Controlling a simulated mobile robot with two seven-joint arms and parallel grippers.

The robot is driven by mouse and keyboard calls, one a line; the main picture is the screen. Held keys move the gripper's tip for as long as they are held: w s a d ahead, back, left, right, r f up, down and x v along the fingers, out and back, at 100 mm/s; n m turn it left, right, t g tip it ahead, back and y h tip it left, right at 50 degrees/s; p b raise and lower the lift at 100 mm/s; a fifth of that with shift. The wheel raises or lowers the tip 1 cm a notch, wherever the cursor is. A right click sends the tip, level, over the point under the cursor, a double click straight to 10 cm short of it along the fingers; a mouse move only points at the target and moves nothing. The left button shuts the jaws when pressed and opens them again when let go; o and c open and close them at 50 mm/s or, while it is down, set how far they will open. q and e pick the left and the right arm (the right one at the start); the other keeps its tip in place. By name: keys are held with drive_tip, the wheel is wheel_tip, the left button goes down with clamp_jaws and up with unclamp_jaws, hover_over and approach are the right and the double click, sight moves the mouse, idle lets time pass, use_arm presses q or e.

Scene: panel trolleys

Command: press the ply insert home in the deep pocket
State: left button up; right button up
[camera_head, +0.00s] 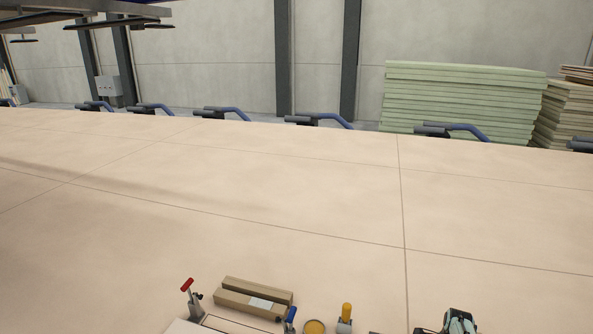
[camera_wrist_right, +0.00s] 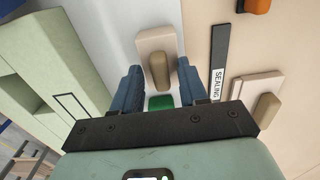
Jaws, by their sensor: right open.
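My right gripper (camera_wrist_right: 160,78) shows in the right wrist view with its two blue fingers apart. A beige block with a brown rounded knob (camera_wrist_right: 159,72) lies beyond and between the fingers; I cannot tell whether they touch it. A green patch (camera_wrist_right: 160,102) shows below this block. A second beige block with a similar knob (camera_wrist_right: 266,108) lies to the right. I cannot tell whether either block is the ply insert, and I cannot make out the deep pocket. Part of my right arm shows at the bottom right of the head view. My left gripper is not in view.
A dark strip labelled SEALING (camera_wrist_right: 218,65) lies between the blocks. A pale green panel-like body (camera_wrist_right: 45,65) stands at left. In the head view, a red-handled clamp (camera_head: 190,294), a brown box (camera_head: 252,297) and a yellow-topped item (camera_head: 346,312) stand along the near edge; the wide tan surface (camera_head: 260,190) is clear.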

clamp_jaws()
drive_tip(key=shift+w, duration=0.1)
drive_tip(key=shift+r, duration=0.2)
drive_tip(key=shift+r, duration=0.8)
drive_tip(key=c, duration=0.6)
unclamp_jaws()
drive_tip(key=shift+c, duration=0.2)
clamp_jaws()
drive_tip(key=shift+r, duration=2)
